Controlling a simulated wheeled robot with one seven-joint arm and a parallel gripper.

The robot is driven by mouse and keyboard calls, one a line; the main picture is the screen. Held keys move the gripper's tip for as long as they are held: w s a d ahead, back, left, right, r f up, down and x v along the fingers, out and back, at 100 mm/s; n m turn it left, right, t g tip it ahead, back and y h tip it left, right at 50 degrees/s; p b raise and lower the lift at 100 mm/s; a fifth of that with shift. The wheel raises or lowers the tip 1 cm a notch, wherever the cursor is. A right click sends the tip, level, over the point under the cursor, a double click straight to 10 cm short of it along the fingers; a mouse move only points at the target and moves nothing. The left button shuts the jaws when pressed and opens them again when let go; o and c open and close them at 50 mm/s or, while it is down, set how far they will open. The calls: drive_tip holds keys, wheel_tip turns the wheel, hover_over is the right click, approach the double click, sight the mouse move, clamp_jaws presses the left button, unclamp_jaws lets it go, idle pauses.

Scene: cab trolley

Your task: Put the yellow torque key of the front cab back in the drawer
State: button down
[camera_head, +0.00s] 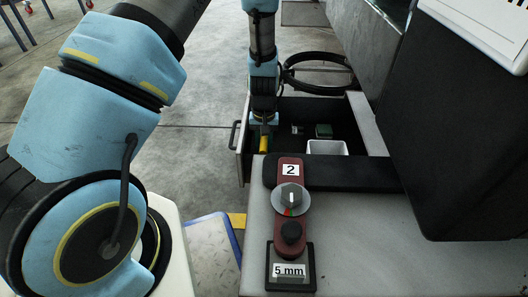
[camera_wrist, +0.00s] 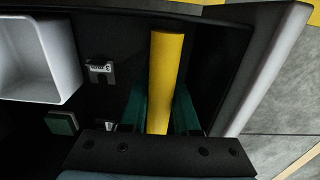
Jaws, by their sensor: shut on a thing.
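The yellow torque key (camera_head: 264,144) is a plain yellow bar in the left part of the open drawer (camera_head: 242,135). My gripper (camera_head: 263,124) reaches down into the drawer from above. In the wrist view, its green fingers (camera_wrist: 160,105) stand on both sides of the yellow key (camera_wrist: 167,62) and are shut on it. The key lies inside the dark drawer space, beside the light drawer wall (camera_wrist: 262,70). I cannot tell whether it touches the drawer floor. Its lower end is hidden by my gripper.
A white bin (camera_head: 327,147) and a green block (camera_head: 323,131) are in the drawer. A small metal-and-black part (camera_wrist: 101,69) lies between bin and key. A grey worktop (camera_head: 345,235) in front carries a red-and-grey dial tool (camera_head: 290,197) on a "5 mm" stand. A black ring (camera_head: 318,87) is behind.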

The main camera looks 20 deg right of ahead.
drive_tip(key=shift+f, duration=0.5)
drive_tip(key=shift+f, duration=0.15)
drive_tip(key=c, duration=0.6)
unclamp_jaws()
drive_tip(key=shift+c, duration=0.2)
wheel_tip(320, 180, up, 12)
drive_tip(key=p, duration=0.5)
drive_tip(key=w+a+r+n, duration=0.2)
drive_tip(key=w+a+r, duration=0.1)
drive_tip(key=a+r, duration=0.95)
drive_tip(key=s+a+r+n, duration=0.1)
drive_tip(key=s+a+r, duration=0.2)
drive_tip(key=a, duration=0.6)
drive_tip(key=s+a+r+t, duration=0.1)
drive_tip(key=s+a+r, duration=0.2)
drive_tip(key=a, duration=0.5)
drive_tip(key=shift+s+a+n+t, duration=0.3)
drive_tip(key=shift+s+a+n, duration=0.1)
drive_tip(key=shift+s, duration=0.1)
